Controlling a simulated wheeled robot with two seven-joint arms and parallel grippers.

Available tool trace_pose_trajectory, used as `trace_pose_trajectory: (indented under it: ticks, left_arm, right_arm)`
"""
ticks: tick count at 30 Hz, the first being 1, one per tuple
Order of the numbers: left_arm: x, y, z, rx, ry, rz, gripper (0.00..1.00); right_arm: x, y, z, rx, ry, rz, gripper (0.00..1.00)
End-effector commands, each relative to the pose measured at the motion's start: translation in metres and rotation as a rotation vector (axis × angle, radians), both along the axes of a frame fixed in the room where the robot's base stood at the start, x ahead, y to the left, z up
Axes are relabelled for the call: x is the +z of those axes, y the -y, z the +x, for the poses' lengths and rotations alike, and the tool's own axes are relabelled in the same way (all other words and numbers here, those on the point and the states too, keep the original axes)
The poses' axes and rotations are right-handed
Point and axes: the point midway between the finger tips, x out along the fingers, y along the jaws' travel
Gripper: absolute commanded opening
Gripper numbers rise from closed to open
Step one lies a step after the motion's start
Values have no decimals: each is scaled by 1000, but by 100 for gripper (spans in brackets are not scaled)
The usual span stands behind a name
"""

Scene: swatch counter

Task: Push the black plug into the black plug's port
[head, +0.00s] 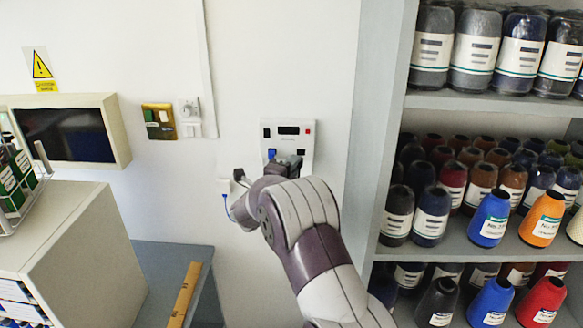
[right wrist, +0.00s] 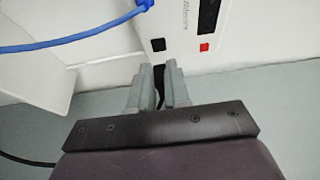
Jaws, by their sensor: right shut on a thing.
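The black plug (right wrist: 159,76) sits between the fingers of my right gripper (right wrist: 160,72), which is shut on it, in the right wrist view. A dark square port (right wrist: 158,45) on the white wall panel (right wrist: 178,22) lies just beyond the fingertips. The plug looks in line with it and a little apart, though the depth is hard to judge. In the head view my right gripper (head: 287,166) is at the lower part of the panel (head: 288,141), and my own arm hides most of the plug. My left gripper is not in view.
A blue plug (head: 271,153) is in the panel, and a blue cable (right wrist: 75,40) crosses left of my fingers. The panel has a red button (head: 307,131) and a dark display (head: 288,130). Shelves of thread cones (head: 490,218) stand close on the right.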

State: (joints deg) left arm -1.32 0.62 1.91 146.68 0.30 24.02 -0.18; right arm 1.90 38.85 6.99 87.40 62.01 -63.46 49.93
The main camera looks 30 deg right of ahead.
Motion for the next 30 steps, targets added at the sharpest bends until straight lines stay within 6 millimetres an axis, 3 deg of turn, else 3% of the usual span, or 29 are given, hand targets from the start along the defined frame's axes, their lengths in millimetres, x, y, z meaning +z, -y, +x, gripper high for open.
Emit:
trace_pose_trajectory:
  ticks: [10, 30]
  left_arm:
    - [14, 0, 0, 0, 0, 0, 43]
    - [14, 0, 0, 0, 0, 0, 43]
  right_arm:
    - [1, 13, 21, 1, 0, 0, 0]
    - [0, 14, 23, 1, 0, 0, 0]
